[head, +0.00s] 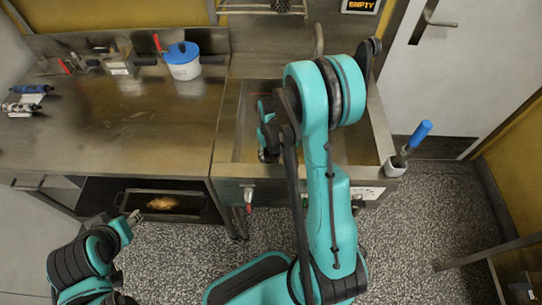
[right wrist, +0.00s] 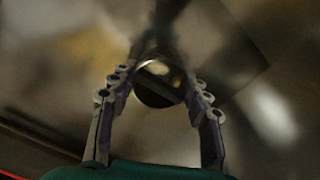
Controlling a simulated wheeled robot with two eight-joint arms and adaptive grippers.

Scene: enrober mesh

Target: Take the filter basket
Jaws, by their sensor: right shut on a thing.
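My right gripper (right wrist: 158,82) is seen from above in the right wrist view, its two fingers on either side of a small dark round thing with a shiny rim (right wrist: 155,92). It is shut on this thing, which looks like part of the filter basket, but the rest is blurred. In the head view my right arm reaches over the steel basin unit (head: 232,112), and the arm covers much of it; the basket cannot be made out there. My left gripper (head: 134,217) is low at the left, in front of the counter and apart from it; its jaws are too small to read.
A steel counter (head: 110,125) lies left of the basin, with a blue-lidded white pot (head: 184,62) at its back. A blue-handled tool (head: 418,135) stands in a holder at the basin's right corner. Below the counter is an open oven (head: 165,203).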

